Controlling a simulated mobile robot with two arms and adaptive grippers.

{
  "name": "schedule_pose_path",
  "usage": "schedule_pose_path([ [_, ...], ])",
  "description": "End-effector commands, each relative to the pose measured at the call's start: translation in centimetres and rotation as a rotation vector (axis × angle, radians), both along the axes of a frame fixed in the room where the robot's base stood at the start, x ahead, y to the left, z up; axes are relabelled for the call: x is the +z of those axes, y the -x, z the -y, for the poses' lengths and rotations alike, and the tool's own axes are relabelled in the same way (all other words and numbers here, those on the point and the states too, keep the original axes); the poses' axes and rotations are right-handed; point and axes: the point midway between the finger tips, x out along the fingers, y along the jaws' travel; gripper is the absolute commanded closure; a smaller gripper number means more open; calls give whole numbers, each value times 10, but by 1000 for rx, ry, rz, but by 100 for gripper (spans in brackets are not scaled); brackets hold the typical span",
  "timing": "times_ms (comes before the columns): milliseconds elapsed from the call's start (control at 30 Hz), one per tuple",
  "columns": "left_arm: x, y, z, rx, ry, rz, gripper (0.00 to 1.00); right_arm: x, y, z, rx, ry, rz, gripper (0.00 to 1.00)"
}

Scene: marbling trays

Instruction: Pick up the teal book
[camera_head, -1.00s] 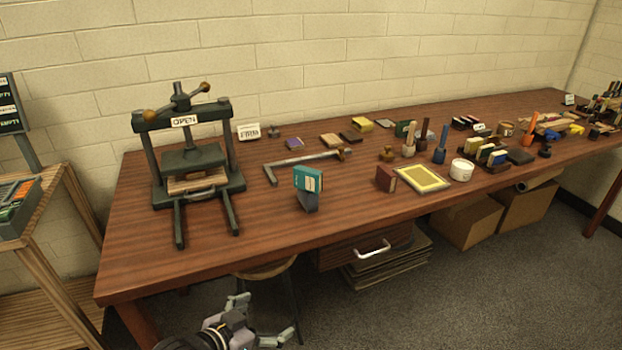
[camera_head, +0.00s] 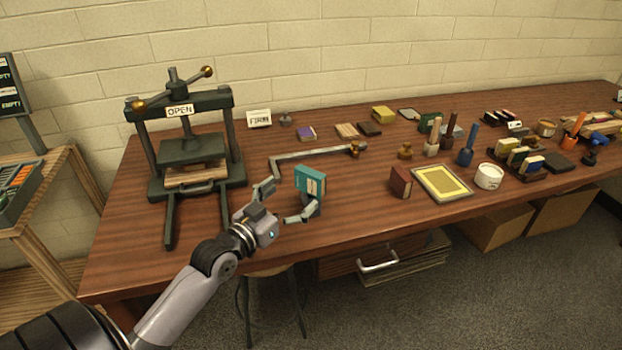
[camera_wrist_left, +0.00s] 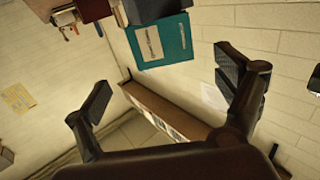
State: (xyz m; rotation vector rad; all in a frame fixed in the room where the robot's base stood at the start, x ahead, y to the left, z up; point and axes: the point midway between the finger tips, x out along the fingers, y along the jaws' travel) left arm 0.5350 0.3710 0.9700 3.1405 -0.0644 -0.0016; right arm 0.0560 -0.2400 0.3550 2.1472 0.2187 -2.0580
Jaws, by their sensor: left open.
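My right gripper is not in view.
A dark press (camera_head: 192,150) marked OPEN stands to the left. A metal bar tool (camera_head: 318,154) lies behind the book. The table's front edge is near the gripper.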

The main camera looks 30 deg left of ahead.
Motion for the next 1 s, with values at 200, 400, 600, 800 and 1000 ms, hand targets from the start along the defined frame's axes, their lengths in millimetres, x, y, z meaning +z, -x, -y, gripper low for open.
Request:
schedule_pose_path([
  [200, 1, -29, 1, 0, 0, 1, 10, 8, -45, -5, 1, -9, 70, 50],
  [400, 2, -44, 0, 0, 1, 0, 10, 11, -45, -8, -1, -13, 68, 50],
  [600, 2, -74, -2, 0, 1, -1, 10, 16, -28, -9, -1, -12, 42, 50],
  [800, 1, -85, -1, 1, 0, -1, 10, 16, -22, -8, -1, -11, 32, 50],
  [1000, 1, -85, -1, 0, 0, -1, 13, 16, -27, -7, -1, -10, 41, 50],
])
